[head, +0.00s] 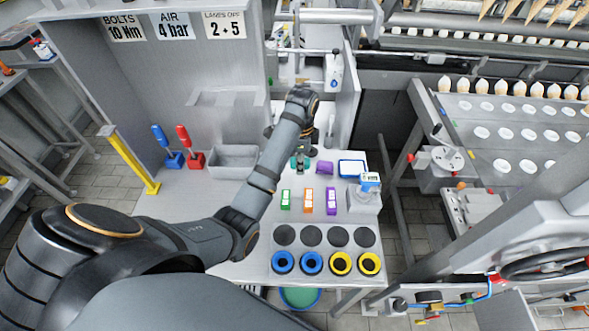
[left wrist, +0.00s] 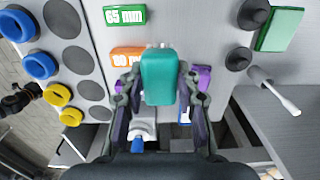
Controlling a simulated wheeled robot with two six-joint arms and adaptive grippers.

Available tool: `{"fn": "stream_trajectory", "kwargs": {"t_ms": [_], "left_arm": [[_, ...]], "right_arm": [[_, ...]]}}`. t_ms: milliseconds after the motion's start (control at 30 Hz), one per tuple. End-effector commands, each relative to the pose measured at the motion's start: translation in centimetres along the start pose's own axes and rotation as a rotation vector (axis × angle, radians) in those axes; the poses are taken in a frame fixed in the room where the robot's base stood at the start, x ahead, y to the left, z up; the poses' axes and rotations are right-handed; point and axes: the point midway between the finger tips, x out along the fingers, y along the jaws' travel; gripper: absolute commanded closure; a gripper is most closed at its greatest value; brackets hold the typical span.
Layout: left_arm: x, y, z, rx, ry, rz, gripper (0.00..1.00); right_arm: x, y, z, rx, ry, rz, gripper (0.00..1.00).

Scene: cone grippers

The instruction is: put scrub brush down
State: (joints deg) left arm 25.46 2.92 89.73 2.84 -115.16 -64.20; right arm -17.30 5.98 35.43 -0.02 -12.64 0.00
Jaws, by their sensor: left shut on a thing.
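The scrub brush appears to be the rounded teal block (left wrist: 158,75) in the left wrist view; its bristles are hidden. My left gripper (left wrist: 157,92) is shut on it, with one finger on each side. The head view shows my left gripper (head: 300,160) far out over the bench, behind the labelled blocks, with the brush small and hard to make out there. Whether the brush touches the bench top (head: 262,240) cannot be told. My right gripper is in neither view.
Green (head: 285,199), orange (head: 308,200) and purple (head: 331,201) labelled blocks lie near the gripper. Blue (head: 283,262) and yellow (head: 370,264) rings sit at the front edge. A blue-edged tray (head: 345,169) is to the right. A grey bin (head: 233,160) stands left.

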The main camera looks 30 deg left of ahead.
Motion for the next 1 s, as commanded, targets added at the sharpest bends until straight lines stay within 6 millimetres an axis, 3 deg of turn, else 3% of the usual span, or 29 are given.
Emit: {"fn": "stream_trajectory", "kwargs": {"t_ms": [33, 167, 267, 400, 633, 900, 1000], "left_arm": [[1.8, -1.4, 0.4, -0.002, -0.002, -0.003, 0.99], [2.1, -4.0, 1.0, -0.001, -0.002, 0.004, 0.99], [4.0, -5.6, 1.4, -0.001, -0.001, 0.004, 0.99], [6.2, -7.2, 1.7, 0.000, 0.001, 0.001, 0.99], [7.1, -7.9, 1.8, 0.001, 0.002, 0.000, 0.99], [10.4, -8.2, 1.9, 0.001, 0.000, 0.002, 0.99], [10.6, -8.2, 1.9, 0.002, 0.001, 0.000, 0.99]], "right_arm": [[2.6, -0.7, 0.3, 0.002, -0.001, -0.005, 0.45], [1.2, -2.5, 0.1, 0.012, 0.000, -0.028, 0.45], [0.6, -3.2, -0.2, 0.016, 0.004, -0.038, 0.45], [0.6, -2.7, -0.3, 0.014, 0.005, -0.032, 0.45], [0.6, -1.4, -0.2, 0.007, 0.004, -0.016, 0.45], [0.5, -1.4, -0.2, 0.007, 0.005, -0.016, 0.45], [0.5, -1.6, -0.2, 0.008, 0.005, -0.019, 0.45]]}}
